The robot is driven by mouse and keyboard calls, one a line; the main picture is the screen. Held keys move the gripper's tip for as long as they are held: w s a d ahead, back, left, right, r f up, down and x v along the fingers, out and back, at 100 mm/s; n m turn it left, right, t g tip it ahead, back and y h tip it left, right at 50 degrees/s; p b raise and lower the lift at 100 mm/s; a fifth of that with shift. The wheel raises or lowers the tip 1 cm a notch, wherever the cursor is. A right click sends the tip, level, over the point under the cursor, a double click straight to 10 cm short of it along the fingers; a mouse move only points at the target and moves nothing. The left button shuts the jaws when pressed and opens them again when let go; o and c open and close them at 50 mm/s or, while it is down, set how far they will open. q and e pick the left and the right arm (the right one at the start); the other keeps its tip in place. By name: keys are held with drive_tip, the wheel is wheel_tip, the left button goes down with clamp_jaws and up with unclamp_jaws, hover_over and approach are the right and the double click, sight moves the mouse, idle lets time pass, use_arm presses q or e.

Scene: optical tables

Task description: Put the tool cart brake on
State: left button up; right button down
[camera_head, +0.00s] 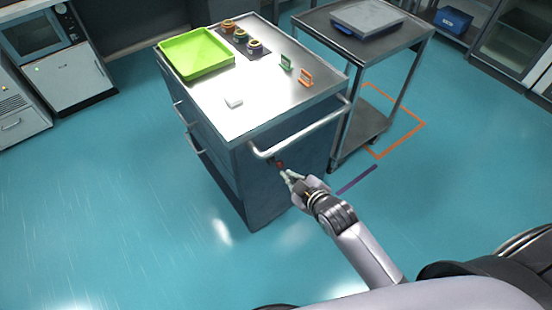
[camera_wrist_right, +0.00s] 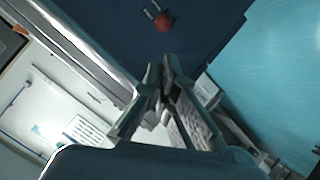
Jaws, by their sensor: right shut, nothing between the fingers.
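The tool cart (camera_head: 285,185) is a dark blue-grey cabinet with a steel top and a push handle (camera_head: 305,132) along its near right end. A small red knob, likely the brake (camera_head: 280,164), sits on that end panel just below the handle. In the right wrist view the red knob (camera_wrist_right: 164,22) shows near the top, against the dark panel, with a pale metal piece beside it. My right gripper (camera_head: 287,176) is shut and empty, just below the knob and apart from it in the wrist view. My left gripper is not in view.
A second steel cart (camera_head: 370,45) stands close at right by an orange floor outline (camera_head: 408,140). The floor at left is clear.

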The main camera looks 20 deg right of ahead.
drive_tip(key=shift+w+r, duration=0.1)
drive_tip(key=shift+r, duration=0.4)
hover_over(276, 162)
drive_tip(key=s+a, duration=0.1)
drive_tip(key=s, duration=0.2)
wheel_tip(276, 162, down, 5)
drive_tip(key=shift+s+r, duration=0.1)
drive_tip(key=shift+s, duration=0.05)
